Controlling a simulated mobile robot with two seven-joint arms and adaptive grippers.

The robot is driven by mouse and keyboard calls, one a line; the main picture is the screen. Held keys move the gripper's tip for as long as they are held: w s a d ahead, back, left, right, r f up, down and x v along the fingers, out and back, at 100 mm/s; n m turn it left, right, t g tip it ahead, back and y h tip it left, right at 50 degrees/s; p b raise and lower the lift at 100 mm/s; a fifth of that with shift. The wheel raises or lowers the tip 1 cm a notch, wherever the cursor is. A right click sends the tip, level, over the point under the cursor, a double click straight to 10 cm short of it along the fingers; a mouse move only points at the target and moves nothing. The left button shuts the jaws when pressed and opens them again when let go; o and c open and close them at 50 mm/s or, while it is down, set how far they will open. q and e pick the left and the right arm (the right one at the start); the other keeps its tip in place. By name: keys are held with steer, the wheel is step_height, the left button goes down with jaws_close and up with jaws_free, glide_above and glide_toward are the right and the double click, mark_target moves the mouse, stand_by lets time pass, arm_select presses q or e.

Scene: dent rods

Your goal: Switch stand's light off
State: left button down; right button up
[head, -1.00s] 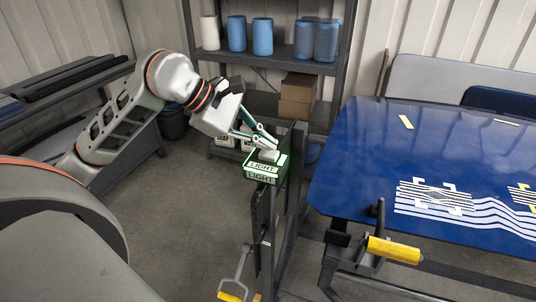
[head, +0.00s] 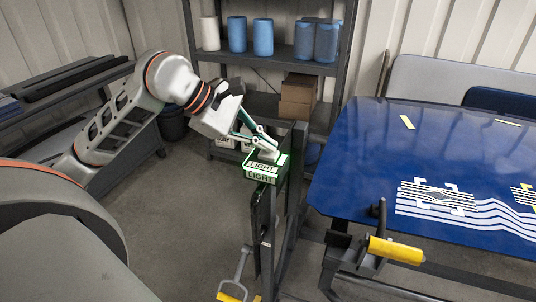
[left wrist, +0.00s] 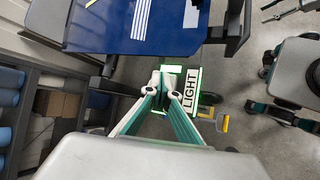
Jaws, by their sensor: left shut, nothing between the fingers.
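The light switch box (head: 260,177) is green with white LIGHT labels and sits on top of a dark upright stand (head: 294,190). My left gripper (head: 268,153) points down at the top of this box, its closed fingertips at or just above it; contact is not clear. In the left wrist view the shut, empty fingertips (left wrist: 162,88) overlap the box beside its LIGHT label (left wrist: 191,90). The fingers hide part of the box top, and the switch state is not clear.
A blue panel (head: 370,160) on a dark frame stands right of the stand, with a yellow-handled clamp (head: 394,250) at its front. Shelving (head: 285,65) with blue rolls and brown boxes is behind. Grey floor (head: 190,210) lies open left of the stand.

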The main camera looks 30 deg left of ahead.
mark_target(265, 153)
arm_select(q)
steer(key=shift+f, duration=0.2)
stand_by(0.3)
steer(key=shift+r, duration=0.15)
steer(key=shift+r+p, duration=0.4)
steer(key=shift+r, duration=0.5)
steer(key=shift+r, duration=0.1)
step_height(265, 153, up, 2)
steer(key=shift+r+p, duration=0.1)
steer(key=shift+p, duration=0.6)
step_height(265, 153, up, 4)
steer(key=shift+f+p, duration=0.2)
steer(key=shift+p, duration=1.05)
